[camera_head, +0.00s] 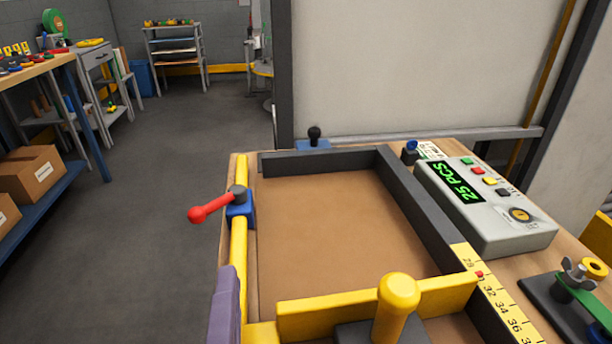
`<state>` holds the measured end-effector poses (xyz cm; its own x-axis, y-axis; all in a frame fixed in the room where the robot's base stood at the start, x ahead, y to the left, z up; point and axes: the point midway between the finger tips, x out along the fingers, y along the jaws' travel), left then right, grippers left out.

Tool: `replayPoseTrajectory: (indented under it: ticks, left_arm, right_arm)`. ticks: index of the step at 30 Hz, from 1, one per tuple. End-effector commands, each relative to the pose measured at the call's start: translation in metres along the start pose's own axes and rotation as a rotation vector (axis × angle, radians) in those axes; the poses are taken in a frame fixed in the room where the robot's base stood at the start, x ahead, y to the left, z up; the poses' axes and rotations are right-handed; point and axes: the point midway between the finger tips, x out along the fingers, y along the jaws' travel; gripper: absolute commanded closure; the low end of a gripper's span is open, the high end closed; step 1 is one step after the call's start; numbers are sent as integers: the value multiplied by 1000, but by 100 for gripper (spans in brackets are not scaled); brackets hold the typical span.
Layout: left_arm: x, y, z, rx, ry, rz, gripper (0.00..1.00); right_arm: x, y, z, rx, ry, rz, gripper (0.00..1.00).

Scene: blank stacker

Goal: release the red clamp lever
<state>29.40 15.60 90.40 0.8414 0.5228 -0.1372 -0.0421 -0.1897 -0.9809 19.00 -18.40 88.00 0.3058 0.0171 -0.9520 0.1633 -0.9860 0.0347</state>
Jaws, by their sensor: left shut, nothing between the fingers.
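The red clamp lever (209,208) is on the left side of the stacker. Its red handle points left and slightly toward me, out over the floor, from a dark grey pivot. The pivot sits on a blue block (240,213) against the yellow rail (239,256). My left gripper (226,283) seems to be the purple-grey part at the bottom edge, beside the rail, nearer to me than the lever and apart from it. It is shut and empty; most of it is cut off. My right gripper is out of view.
The stacker tray (330,225) is empty, with a yellow crossbar (330,312) and yellow knob (398,293) near me. A black knob on a blue base (313,140) stands behind. A counter box (485,205) reads 25 PCS. Open floor lies left.

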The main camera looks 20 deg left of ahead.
Motion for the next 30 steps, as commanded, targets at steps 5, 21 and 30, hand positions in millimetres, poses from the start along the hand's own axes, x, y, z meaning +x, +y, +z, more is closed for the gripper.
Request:
replayPoseTrajectory:
  ticks: [5, 21, 30]
  left_arm:
    - [26, -1, 1, 0, -2, -4, 100]
    - [117, -1, 22, 3, -2, -1, 100]
    - [124, 0, 29, -1, -1, 1, 100]
  right_arm:
    - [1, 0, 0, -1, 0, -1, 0]
    - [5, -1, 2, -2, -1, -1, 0]
    - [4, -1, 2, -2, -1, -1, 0]
